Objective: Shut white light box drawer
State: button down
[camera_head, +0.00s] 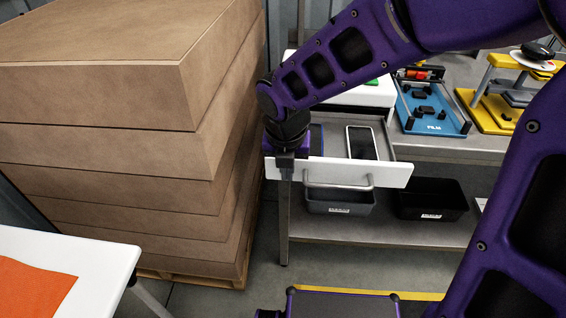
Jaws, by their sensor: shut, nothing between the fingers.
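The drawer has a white front panel (392,174) with a grey bar handle (338,183). The white box (355,93) above the drawer is partly covered by my arm. My gripper (286,174) is shut and empty, pointing down at the left end of the drawer front. It overlaps the panel in view; I cannot tell whether it touches.
Stacked brown cartons (125,110) stand close on the left, on a wooden pallet. A grey bin (338,200) and a black bin (430,199) sit on the lower shelf (380,232). A blue film fixture (430,108) and a yellow stand (490,110) are on the bench. A white table (105,262) is at lower left.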

jog(key=shift+w, duration=0.25)
dwell(0.3)
